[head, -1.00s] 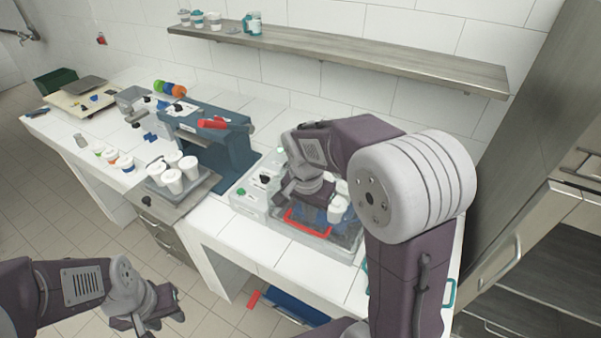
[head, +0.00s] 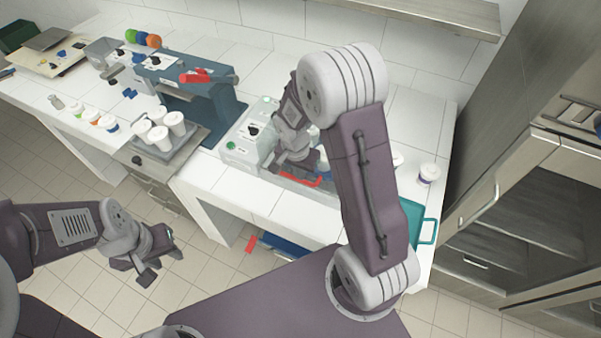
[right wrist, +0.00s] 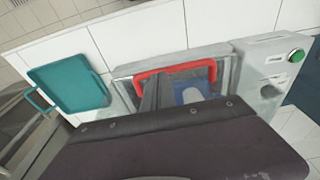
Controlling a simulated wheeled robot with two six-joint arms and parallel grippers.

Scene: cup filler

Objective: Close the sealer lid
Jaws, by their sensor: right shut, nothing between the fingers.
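The sealer (head: 240,150) is a pale grey box with a green button on the worktop, and its clear lid area lies to its right. The lid's red handle (head: 300,181) is low at the front and also shows in the right wrist view (right wrist: 178,70). The lid looks lowered, but I cannot tell whether it is fully down. My right gripper (head: 294,164) is shut and empty, just above the handle; whether it touches is unclear. A dark finger crosses the handle in the wrist view. My right arm hides the sealer's right part. My left gripper (head: 160,262) is open and empty, off the counter's front.
A blue machine with a red lever (head: 205,77) stands left of the sealer. White cups (head: 160,130) stand on a tray before it. A lidded cup (head: 429,173) and a teal tray (head: 428,232) are at the right. A cabinet (head: 520,190) borders the right side.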

